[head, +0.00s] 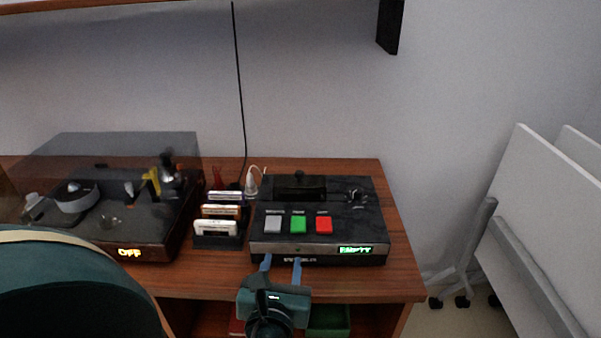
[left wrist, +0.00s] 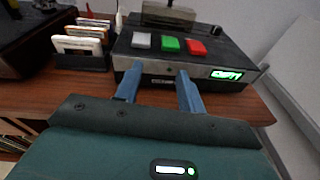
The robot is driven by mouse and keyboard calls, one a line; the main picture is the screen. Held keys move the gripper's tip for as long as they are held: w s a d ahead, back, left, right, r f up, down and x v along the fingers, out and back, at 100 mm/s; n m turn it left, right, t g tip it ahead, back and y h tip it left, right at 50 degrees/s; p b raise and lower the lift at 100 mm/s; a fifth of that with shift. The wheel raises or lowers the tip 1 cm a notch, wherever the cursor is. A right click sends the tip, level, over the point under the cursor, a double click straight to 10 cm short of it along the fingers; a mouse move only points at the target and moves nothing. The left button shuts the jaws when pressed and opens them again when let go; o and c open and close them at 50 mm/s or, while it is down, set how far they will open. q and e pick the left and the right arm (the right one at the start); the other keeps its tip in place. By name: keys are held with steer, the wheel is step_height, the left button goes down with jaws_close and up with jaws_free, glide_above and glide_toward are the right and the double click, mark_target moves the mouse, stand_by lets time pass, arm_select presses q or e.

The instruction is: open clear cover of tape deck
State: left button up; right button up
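The tape deck (head: 375,225) is a dark box on the wooden desk. Its front has grey, green and red buttons and a lit display that appears to read EMPTY. Its cover (head: 298,184) is a dark raised piece at the back of the top; it looks lowered, though its clear part is hard to make out. It also shows at the top of the left wrist view (left wrist: 168,14). My left gripper (head: 282,262) is in front of the deck's front face, its two blue fingers apart with nothing between them. My right gripper is out of view.
Left of the deck, a black rack (head: 217,241) holds several cassettes. Further left stands a turntable under a smoky lid (head: 120,145), its display reading OFF. A white plug and cable (head: 252,183) lie behind the rack. White folded panels (head: 545,190) stand at the right.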

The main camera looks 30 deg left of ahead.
arm_select(q)
steer(key=shift+s+d+f, duration=0.1)
steer(key=shift+s+d, duration=0.05)
steer(key=shift+s, duration=0.3)
steer(key=shift+s+d+f, duration=0.1)
steer(key=shift+s+d, duration=0.05)
steer(key=shift+s, duration=0.25)
steer(key=shift+f+g, duration=0.1)
steer(key=shift+g, duration=0.2)
